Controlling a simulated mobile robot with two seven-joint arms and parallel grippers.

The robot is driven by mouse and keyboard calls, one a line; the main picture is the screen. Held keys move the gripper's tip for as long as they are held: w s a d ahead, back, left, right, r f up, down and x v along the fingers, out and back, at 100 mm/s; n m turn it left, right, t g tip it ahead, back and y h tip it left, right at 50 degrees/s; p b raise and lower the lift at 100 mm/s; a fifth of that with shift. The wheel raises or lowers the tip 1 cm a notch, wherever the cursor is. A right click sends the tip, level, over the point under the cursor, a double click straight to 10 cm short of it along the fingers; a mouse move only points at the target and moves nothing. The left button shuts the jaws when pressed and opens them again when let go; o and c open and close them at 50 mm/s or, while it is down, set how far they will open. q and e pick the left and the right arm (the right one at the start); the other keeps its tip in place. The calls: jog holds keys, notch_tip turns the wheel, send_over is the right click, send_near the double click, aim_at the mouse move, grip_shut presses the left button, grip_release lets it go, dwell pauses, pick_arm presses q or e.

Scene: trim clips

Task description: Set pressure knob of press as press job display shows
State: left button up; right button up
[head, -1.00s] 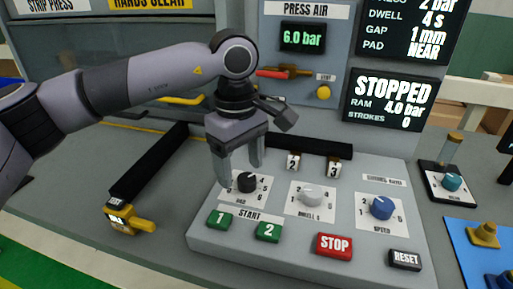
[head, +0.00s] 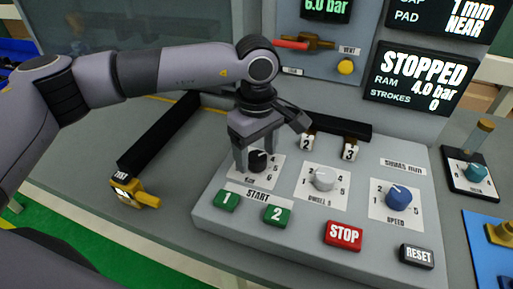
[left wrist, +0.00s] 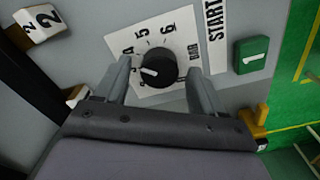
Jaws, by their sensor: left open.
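The pressure knob (head: 257,160) is a black dial marked BAR at the left of the press's sloped panel. In the left wrist view the knob (left wrist: 157,68) has a white pointer directed left, near the 4; 5 and 6 also show. My left gripper (head: 255,156) is open, pointing down, with one finger on each side of the knob. The left wrist view shows small gaps between fingers and knob. The status display (head: 421,79) reads STOPPED, RAM 4.0 bar, STROKES 0. My right gripper is not in view.
The white dwell knob (head: 323,179) and blue speed knob (head: 398,198) are to the right. Green START buttons 1 (head: 226,201) and 2 (head: 277,215) sit close below the pressure knob. Red STOP (head: 343,235) and black RESET (head: 416,256) are farther right.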

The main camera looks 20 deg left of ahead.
pick_arm(q)
jog(key=c, duration=1.1)
jog(key=shift+o, duration=0.2)
